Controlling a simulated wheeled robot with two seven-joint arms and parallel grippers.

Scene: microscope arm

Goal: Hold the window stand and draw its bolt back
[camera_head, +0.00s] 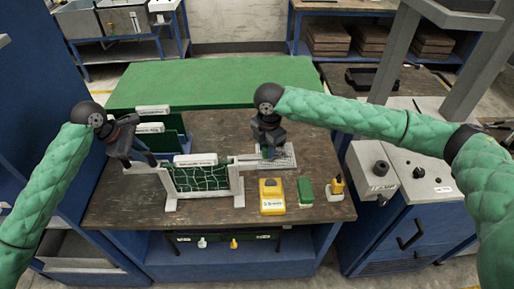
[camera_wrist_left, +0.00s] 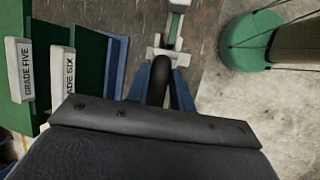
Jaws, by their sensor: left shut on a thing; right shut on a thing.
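The window stand (camera_head: 237,185) is a white frame on two feet with a green, net-patterned panel. It stands upright near the front of the wooden table. My left gripper (camera_head: 146,163) is shut at the upper left end of the stand, and in the left wrist view the white end of the stand (camera_wrist_left: 168,55) shows just beyond the fingers (camera_wrist_left: 165,92). My right gripper (camera_head: 269,152) is shut to the right of the stand. A thin pale bolt (camera_head: 248,158) runs from the stand's upper right side to it. The fingers hide the gripped end.
Green labelled panels (camera_head: 163,141) stand behind the left gripper.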

